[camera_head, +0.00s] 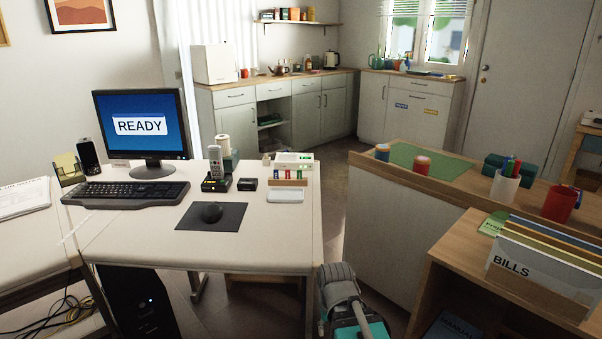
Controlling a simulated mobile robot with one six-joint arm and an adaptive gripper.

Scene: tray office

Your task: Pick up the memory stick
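I cannot make out the memory stick for certain. On the white desk (270,235), a small white holder (288,182) carries a few small upright pieces with coloured parts, red, blue and green among them. They are too small to tell whether one is a memory stick. A small dark box (248,184) lies just left of the holder. My gripper is not in view. Only a grey and teal part, which looks like my arm, shows at the bottom centre, in front of the desk's right side and apart from the holder.
A white device (294,160) stands right behind the holder. A cordless phone (215,165), mouse pad (212,217), keyboard (126,193) and monitor (141,125) are left. A wooden-topped counter (465,190) with tins and cups stands right, across a floor gap. The desk's front right is clear.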

